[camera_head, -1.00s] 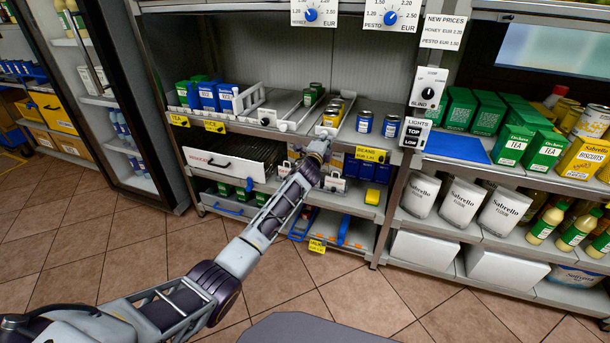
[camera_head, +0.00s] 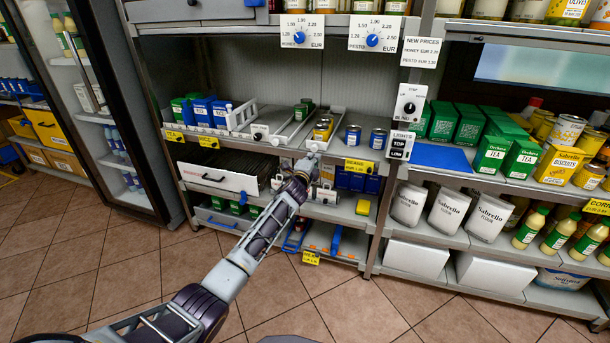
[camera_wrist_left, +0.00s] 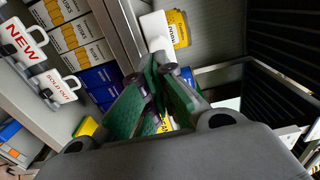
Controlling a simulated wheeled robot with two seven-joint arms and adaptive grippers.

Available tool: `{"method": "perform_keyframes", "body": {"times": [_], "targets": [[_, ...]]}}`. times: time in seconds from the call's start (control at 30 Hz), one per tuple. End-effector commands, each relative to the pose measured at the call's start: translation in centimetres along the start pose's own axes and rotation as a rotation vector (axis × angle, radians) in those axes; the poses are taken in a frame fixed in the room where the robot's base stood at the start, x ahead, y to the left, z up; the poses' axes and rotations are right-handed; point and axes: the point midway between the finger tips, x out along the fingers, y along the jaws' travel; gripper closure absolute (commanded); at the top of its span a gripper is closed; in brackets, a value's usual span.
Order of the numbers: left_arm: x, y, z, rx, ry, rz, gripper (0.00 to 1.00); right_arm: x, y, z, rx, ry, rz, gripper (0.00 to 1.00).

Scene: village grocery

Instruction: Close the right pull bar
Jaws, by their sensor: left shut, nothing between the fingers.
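The right pull bar (camera_head: 316,146) is a small white front piece at the shelf's edge, at the end of the channel holding yellow cans (camera_head: 323,127). The left pull bar (camera_head: 260,132) is a similar white piece further left. My left gripper (camera_head: 309,158) is just in front of and below the right bar, partly covering it. In the left wrist view the green finger pads (camera_wrist_left: 160,72) come together at their tips, with nothing between them, just short of the white bar (camera_wrist_left: 155,30). I cannot tell whether they touch it. My right gripper is out of view.
A wide white drawer front (camera_head: 215,176) is on the lower level. Blue cans (camera_head: 353,136) stand right of the channel. The tiled floor (camera_head: 110,250) in front is clear.

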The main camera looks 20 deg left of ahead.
Motion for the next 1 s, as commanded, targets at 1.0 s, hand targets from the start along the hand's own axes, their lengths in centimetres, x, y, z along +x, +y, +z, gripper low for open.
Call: {"method": "perform_keyframes", "body": {"times": [1.0], "targets": [[-5.9,0.1,0.1,0.001,0.000,0.002,1.00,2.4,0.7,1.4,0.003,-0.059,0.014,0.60]]}}
